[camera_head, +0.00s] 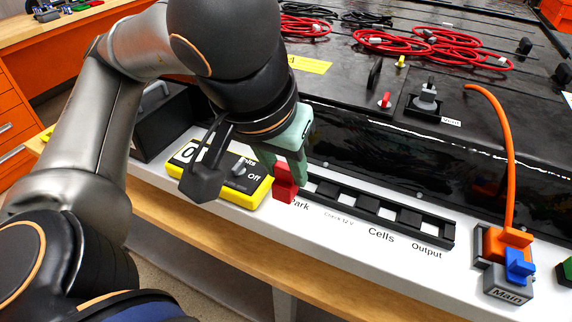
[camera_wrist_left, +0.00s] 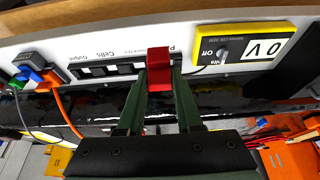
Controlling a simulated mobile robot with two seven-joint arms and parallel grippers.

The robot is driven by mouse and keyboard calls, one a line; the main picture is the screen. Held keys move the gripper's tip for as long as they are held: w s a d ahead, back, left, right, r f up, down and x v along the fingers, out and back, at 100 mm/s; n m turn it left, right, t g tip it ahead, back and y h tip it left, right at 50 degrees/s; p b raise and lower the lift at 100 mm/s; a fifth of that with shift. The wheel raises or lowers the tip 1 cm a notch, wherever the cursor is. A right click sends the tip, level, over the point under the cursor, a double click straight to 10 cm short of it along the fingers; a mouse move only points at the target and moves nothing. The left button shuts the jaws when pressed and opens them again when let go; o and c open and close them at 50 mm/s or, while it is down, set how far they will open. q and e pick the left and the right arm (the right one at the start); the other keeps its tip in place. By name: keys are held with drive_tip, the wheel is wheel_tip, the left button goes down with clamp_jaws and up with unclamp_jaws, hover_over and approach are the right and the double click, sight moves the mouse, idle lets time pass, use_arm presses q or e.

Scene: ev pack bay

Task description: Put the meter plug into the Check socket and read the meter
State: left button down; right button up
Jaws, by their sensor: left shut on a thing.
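My left gripper (camera_head: 285,168) has green fingers and is shut on the red meter plug (camera_head: 285,190). The plug is at the left end of the black socket strip (camera_head: 433,231), by the Park label; I cannot tell whether it is seated there. In the left wrist view the plug (camera_wrist_left: 159,68) sits between the fingertips (camera_wrist_left: 159,80). The strip's openings toward Check 12V, Cells and Output look empty. The yellow meter (camera_head: 258,190) lies left of the plug, partly hidden by my wrist. In the left wrist view the meter (camera_wrist_left: 284,28) shows 0 V. My right gripper is out of view.
A grey Main block (camera_head: 507,292) with a blue part and an orange cable (camera_head: 507,140) stands at the right end of the white ledge. Behind is the black pack with red cable coils (camera_head: 385,42), a yellow label and small fittings.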

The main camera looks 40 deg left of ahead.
use_arm(q)
drive_tip(key=w+d, duration=0.3)
drive_tip(key=w, duration=1)
drive_tip(key=shift+w+d+b, duration=0.2)
drive_tip(key=shift+w+b, duration=0.1)
drive_tip(key=shift+w, duration=0.1)
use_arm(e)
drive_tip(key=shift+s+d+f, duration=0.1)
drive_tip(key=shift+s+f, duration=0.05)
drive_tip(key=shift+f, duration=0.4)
use_arm(q)
drive_tip(key=shift+w+a+f+b, duration=0.1)
drive_tip(key=shift+w+f+b, duration=0.1)
drive_tip(key=shift+f+b, duration=2.05)
drive_tip(key=shift+w+f+b, duration=0.2)
drive_tip(key=shift+f+b, duration=1.55)
drive_tip(key=shift+f, duration=0.85)
drive_tip(key=shift+f+b, duration=0.3)
drive_tip(key=shift+f, duration=0.05)
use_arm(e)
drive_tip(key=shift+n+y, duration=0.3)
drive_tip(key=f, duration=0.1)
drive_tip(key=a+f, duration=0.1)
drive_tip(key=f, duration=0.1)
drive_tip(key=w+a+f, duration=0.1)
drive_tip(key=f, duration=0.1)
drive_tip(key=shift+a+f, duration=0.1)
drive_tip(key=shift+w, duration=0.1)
